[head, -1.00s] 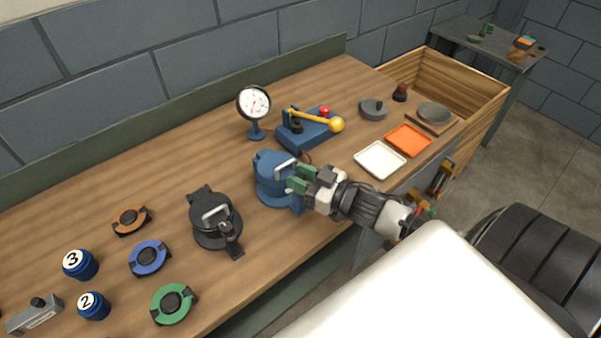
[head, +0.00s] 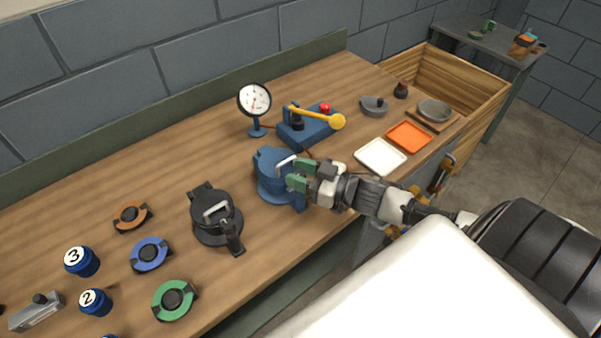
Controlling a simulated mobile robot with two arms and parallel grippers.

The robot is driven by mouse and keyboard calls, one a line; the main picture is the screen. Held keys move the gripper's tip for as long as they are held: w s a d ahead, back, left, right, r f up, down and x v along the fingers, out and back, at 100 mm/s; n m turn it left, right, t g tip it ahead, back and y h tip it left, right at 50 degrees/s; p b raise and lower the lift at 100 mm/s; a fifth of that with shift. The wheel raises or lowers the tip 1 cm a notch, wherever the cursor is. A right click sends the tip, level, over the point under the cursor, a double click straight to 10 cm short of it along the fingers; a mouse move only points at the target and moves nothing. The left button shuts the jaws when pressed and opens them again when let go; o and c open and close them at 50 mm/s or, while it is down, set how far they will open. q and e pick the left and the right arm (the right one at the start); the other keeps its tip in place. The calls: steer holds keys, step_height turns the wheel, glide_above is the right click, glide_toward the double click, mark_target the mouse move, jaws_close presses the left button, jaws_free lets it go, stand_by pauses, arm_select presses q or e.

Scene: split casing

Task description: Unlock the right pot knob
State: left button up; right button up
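The right pot (head: 271,184) is blue, with a lid and a pale handle, and stands upright near the table's front edge. Its knob is not clearly visible; my gripper covers that side of the pot. My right gripper (head: 298,174) is at the pot's right side, with green fingertips apart, one above the other in the picture. I cannot tell whether they touch the pot. A black pot (head: 207,228) with a pale handle and a dark front latch stands to the left. My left gripper is not in view.
Behind the blue pot are a dial gauge (head: 255,101) and a blue pump-like device (head: 306,130) with a yellow-knobbed lever. White (head: 380,157) and orange (head: 409,137) trays lie to the right. Coloured rings and numbered blue cylinders (head: 82,262) lie at left.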

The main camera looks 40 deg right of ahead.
steer(key=shift+s+d+f, duration=0.15)
steer(key=shift+s+d, duration=0.15)
steer(key=shift+s, duration=0.2)
steer(key=b+v, duration=0.1)
steer(key=v, duration=0.8)
steer(key=shift+s+d, duration=0.2)
steer(key=shift+s, duration=0.05)
